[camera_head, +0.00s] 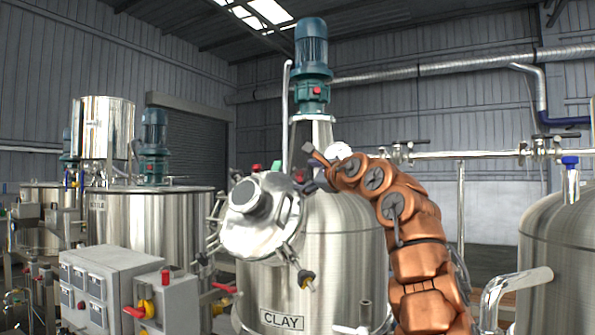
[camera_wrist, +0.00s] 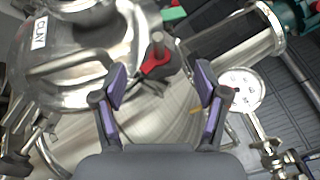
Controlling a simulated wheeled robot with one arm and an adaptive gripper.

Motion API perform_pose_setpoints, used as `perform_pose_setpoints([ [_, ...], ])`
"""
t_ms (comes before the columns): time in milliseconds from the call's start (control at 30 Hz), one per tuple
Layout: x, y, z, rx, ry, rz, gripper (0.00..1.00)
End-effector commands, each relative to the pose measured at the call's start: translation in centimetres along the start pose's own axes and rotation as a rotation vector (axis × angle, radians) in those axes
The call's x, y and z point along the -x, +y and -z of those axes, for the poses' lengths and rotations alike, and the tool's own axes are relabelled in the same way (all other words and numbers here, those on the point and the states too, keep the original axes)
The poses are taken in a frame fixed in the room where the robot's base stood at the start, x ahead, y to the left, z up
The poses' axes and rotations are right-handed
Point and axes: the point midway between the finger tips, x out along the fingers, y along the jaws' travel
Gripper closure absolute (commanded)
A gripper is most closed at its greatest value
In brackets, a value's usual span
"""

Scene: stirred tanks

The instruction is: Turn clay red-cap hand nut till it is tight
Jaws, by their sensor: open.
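The steel tank labelled CLAY (camera_head: 325,235) stands in the middle of the head view, with its round manway lid (camera_head: 250,222) tilted at the front left. In the wrist view a red hand nut (camera_wrist: 153,63) with a grey stem end sits on the tank top, just beyond and between my fingertips. My gripper (camera_wrist: 161,84) is open, with its two purple-padded fingers apart and nothing between the pads. In the head view my gripper (camera_head: 317,157) is above the lid's upper right edge, beside a small red part. Whether the nut is seated tight cannot be seen.
A round gauge (camera_wrist: 241,88) stands right of my fingers in the wrist view. A blue motor (camera_head: 312,60) rises above the tank. Another hand nut (camera_head: 307,279) hangs at the lid's lower right. A grey control box (camera_head: 105,285) stands at front left.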

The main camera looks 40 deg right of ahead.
Motion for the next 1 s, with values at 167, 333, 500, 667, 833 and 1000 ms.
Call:
perform_pose_setpoints([
  [167,-2.5,-0.3,-0.4,-0.002,-0.004,-0.001,0.27],
  [333,-3.8,0.0,-0.2,-0.002,-0.004,-0.002,0.27],
  [500,-3.9,0.1,-0.1,-0.002,-0.003,-0.001,0.27],
  [667,-3.9,0.1,-0.2,-0.001,-0.004,0.0,0.32],
  [833,-3.9,0.1,-0.2,-0.001,-0.004,0.0,0.5],
  [1000,-3.9,0.1,-0.2,-0.001,-0.004,0.0,0.67],
])
